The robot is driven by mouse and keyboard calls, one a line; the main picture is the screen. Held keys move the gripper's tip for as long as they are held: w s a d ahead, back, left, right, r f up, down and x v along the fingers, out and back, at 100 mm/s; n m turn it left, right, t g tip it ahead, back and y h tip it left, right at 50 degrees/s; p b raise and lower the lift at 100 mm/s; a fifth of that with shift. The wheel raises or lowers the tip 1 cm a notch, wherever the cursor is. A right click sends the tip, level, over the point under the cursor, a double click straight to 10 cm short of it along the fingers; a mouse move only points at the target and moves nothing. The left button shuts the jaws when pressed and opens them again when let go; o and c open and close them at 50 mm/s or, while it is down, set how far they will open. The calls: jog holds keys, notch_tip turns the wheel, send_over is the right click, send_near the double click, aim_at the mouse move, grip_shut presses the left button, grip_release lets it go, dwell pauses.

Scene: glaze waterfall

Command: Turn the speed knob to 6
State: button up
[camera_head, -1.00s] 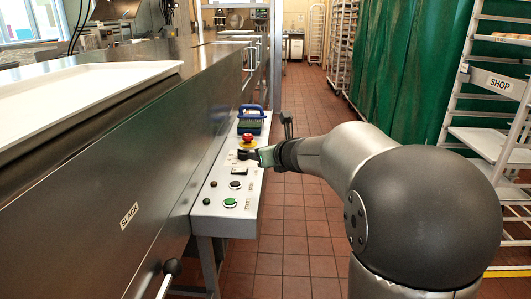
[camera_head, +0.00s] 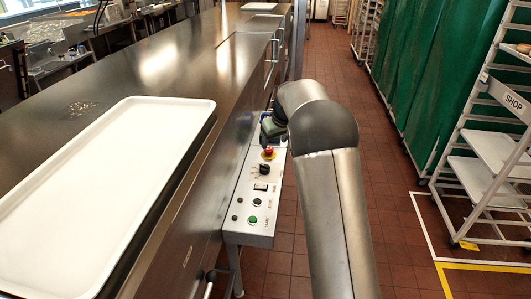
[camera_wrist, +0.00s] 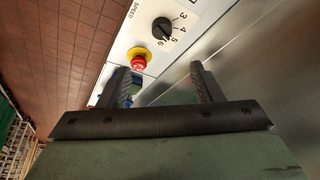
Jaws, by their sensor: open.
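The black speed knob (camera_head: 264,169) sits on the white control panel (camera_head: 243,211). In the wrist view the knob (camera_wrist: 161,27) has printed numbers 3 to 6 along one side and the word SPEED nearby. Its pointer seems turned toward the 5 and 6 end, but I cannot tell the exact number. My gripper (camera_wrist: 161,78) is open, with two dark fingers apart and nothing between them. It is clear of the knob, which lies beyond the fingertips. In the head view my gripper (camera_head: 272,128) is over the panel's far end, its fingers not clearly visible.
A red emergency button (camera_head: 268,153) on a yellow base sits close to the knob; it also shows near the fingers in the wrist view (camera_wrist: 138,64). A rocker switch (camera_head: 260,187) and green button (camera_head: 253,219) are nearer. The steel machine (camera_head: 190,65) borders the panel's left.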

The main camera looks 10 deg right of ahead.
aim_at(265, 166)
jog(key=p+x, duration=0.1)
jog(key=x, duration=0.7)
jog(key=p+x, duration=0.1)
jog(key=x, duration=0.8)
jog(key=shift+a+f+p, duration=0.15)
jog(key=shift+a+p, duration=0.1)
jog(key=shift+p, duration=0.15)
jog(key=c, duration=1)
